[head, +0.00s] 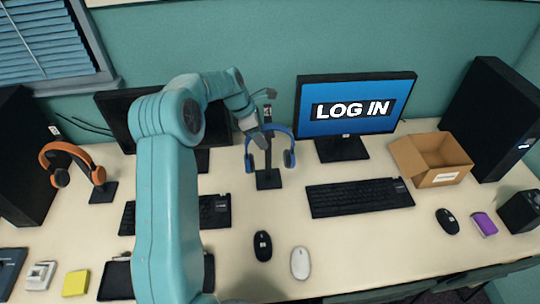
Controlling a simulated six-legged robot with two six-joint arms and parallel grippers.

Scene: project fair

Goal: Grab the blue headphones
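The blue headphones (288,158) hang on a black stand (268,180) in the middle of the desk, left of the lit monitor. The blue band arches around the upper part of the stand, with an ear cup on each side. My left gripper (264,116) is at the top of the stand, by the headphones' band. Its fingers are spread apart, with the stand's top appearing between them. I cannot tell whether they touch the band. My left forearm covers part of the desk to the left. My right gripper is not in view.
Orange headphones (56,146) hang on another stand at left. A monitor (355,105) reading "LOG IN" and an open cardboard box (440,160) stand to the right. A keyboard (358,197), a black mouse (262,246) and a white mouse (300,263) lie in front.

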